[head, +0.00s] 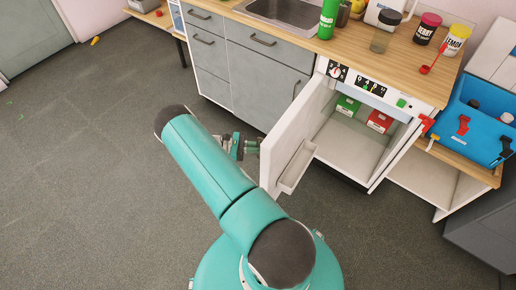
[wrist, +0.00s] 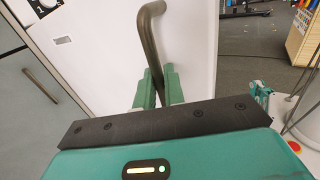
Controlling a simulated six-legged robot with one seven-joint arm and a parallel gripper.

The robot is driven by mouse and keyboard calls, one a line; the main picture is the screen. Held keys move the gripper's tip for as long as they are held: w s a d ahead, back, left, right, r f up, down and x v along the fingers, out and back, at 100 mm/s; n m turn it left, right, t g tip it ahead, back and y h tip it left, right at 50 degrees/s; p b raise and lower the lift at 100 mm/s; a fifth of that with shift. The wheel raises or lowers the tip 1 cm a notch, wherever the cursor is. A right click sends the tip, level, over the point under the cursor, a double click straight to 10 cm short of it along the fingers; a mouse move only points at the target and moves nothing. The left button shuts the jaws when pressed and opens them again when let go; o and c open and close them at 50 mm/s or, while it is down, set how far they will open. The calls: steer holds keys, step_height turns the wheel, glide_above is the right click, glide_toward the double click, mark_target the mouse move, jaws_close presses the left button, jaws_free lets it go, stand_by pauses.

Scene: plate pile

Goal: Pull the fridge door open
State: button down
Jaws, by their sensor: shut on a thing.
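The white fridge door (head: 290,140) stands wide open in the head view, swung out to the left of the fridge (head: 342,140). A shelf bin shows on its inner side. In the wrist view the outer face of the door (wrist: 110,50) fills much of the picture, with a dark bent bar handle (wrist: 150,35) on it. My gripper (head: 252,147) is at the outer side of the door in the head view. In the wrist view the two green fingers of my gripper (wrist: 158,88) are shut on the lower part of the handle.
Inside the fridge are a green box (head: 348,105) and a red box (head: 380,121). Grey drawers (head: 255,75) stand left of it under a wooden counter (head: 370,60) with jars and a sink. A blue toolbox (head: 480,118) is at right. The floor (head: 90,180) at left is mostly clear.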

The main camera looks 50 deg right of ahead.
steer(key=shift+s+d+r, duration=0.1)
steer(key=shift+d, duration=0.15)
steer(key=c, duration=1.6)
jaws_free()
steer(key=shift+c, duration=0.2)
steer(key=shift+a, duration=0.1)
steer(key=v, duration=1.3)
steer(key=shift+w+a, duration=0.3)
